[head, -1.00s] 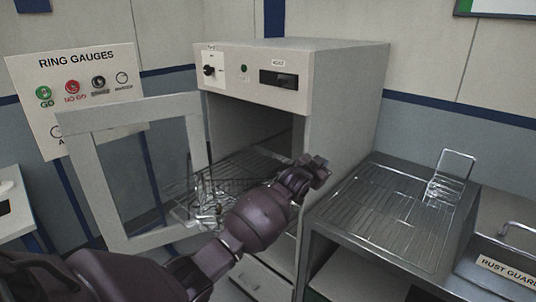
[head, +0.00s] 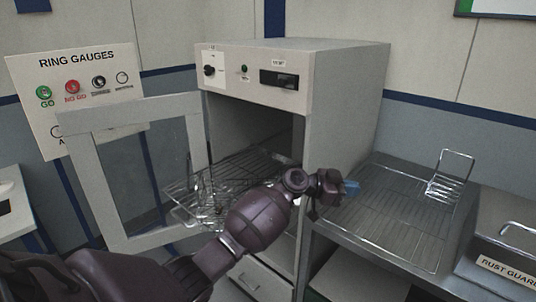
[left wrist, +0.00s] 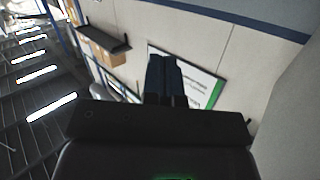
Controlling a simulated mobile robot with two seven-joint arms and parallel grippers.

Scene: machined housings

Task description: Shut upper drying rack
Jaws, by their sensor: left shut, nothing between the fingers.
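The upper drying rack (head: 262,163) is a wire shelf in the pale cabinet (head: 345,120). It sticks out of the cabinet's opening toward the lower left, with wirework (head: 203,206) at its outer end. My left arm hides part of its near side. The cabinet's framed door (head: 92,185) stands swung open to the left. My left gripper (head: 350,187) is to the right of the rack, in front of the cabinet's right side, apart from the rack. Its blue fingers point right and are shut and empty. They also show together in the left wrist view (left wrist: 165,78). My right gripper is not in view.
A metal counter with a wire grid (head: 395,215) stands to the right, with a small wire holder (head: 452,178) on it. A drawer (head: 262,283) is below the cabinet opening. A ring gauges sign (head: 85,75) is on the left.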

